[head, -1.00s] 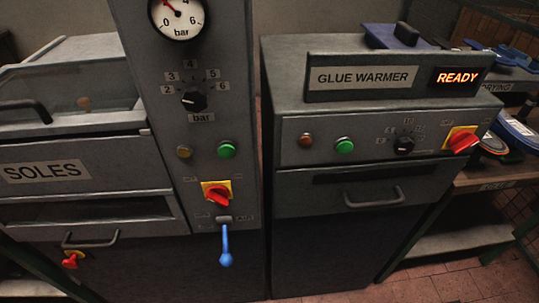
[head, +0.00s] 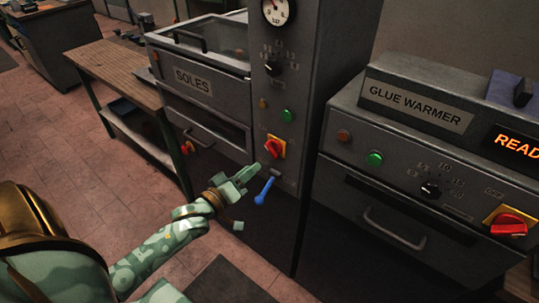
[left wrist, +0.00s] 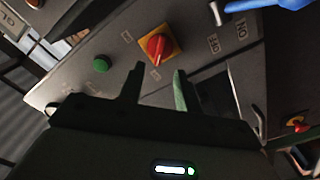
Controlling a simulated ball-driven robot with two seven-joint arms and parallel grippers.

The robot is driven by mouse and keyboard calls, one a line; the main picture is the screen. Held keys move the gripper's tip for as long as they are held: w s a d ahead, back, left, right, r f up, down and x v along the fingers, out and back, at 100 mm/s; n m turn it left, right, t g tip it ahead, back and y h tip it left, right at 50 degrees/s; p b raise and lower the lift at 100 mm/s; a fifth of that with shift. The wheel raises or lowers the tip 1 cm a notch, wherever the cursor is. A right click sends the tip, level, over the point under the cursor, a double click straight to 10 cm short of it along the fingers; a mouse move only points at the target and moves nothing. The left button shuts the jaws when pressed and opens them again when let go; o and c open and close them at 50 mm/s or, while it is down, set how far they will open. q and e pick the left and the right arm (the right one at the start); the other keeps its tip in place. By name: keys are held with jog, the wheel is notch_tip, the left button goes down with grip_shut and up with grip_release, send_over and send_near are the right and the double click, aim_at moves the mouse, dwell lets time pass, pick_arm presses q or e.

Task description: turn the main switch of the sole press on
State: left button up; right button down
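The sole press is the grey machine with a SOLES label (head: 193,81) and a tall control column. Its red rotary switch on a yellow plate (head: 275,147) sits low on the column, below a green button (head: 287,115). A blue-handled lever (head: 264,190) hangs below it. My left gripper (head: 250,177) is in front of the column, just below and left of the red switch. In the left wrist view the gripper (left wrist: 159,76) is open and empty, with the red switch (left wrist: 157,46) beyond the fingertips, apparently not touched. The switch's exact setting is hard to read. My right gripper is out of view.
The glue warmer (head: 415,105), with its own red switch (head: 508,225), stands close on the right. A wooden bench (head: 120,68) stands at the left. Another small red knob (head: 187,147) is at the press's lower left. The tiled floor at left is open.

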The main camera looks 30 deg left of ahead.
aim_at(270, 153)
pick_arm(q)
jog(key=w, duration=0.2)
jog(key=w+b, duration=0.1)
jog(key=w, duration=0.5)
jog(key=shift+w+d+f+b, duration=0.1)
jog(key=shift+w+d+b, duration=0.1)
jog(key=shift+d+b, duration=0.15)
jog(key=shift+w, duration=0.4)
grip_shut()
